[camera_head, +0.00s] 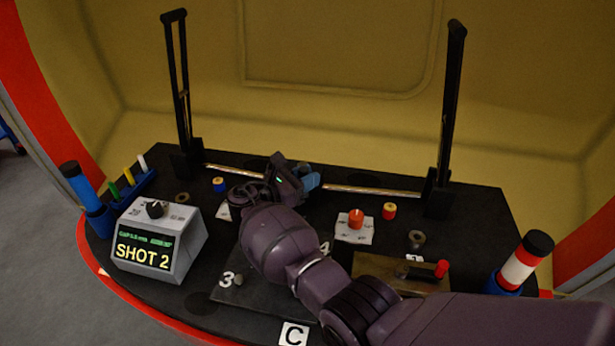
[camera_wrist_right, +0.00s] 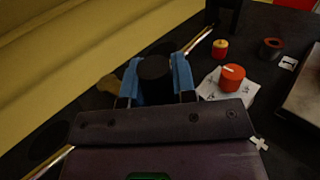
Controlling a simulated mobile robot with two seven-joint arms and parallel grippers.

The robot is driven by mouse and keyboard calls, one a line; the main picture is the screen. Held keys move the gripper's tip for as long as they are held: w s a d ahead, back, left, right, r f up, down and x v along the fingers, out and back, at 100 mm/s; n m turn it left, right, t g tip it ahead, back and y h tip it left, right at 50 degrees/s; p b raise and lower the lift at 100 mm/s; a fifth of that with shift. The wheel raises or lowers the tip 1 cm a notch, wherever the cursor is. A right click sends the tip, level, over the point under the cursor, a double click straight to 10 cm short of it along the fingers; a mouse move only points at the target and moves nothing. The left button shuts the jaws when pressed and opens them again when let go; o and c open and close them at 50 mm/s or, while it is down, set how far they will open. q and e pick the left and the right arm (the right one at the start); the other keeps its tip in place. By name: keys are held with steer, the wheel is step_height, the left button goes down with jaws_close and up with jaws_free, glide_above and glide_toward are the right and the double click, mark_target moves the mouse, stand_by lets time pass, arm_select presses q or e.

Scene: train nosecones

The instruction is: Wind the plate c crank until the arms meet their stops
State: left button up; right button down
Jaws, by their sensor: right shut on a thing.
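My right gripper (camera_head: 308,180) reaches over the middle of the dark console, near the metal rod (camera_head: 372,190) that runs between two black slotted arms. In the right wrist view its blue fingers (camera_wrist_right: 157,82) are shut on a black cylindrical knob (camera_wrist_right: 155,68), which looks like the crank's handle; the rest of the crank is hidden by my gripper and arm. The left black arm (camera_head: 181,90) and right black arm (camera_head: 452,100) both stand nearly upright. Whether they touch any stops cannot be told. My left gripper is out of view.
A grey box (camera_head: 160,238) with a "SHOT 2" screen stands at left. An orange knob (camera_head: 356,217) sits on white paper, beside a red-yellow button (camera_head: 389,211). A red-handled lever (camera_head: 440,269) lies front right.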

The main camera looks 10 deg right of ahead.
steer(key=shift+s+a+f, duration=0.2)
steer(key=shift+s+f, duration=0.05)
steer(key=shift+f, duration=0.3)
steer(key=c, duration=1.2)
jaws_free()
steer(key=shift+c, duration=0.2)
steer(key=o, duration=0.3)
steer(key=shift+a+r, duration=0.1)
steer(key=shift+r, duration=0.35)
steer(key=v, duration=1)
steer(key=shift+s+a, duration=0.2)
steer(key=shift+a, duration=0.05)
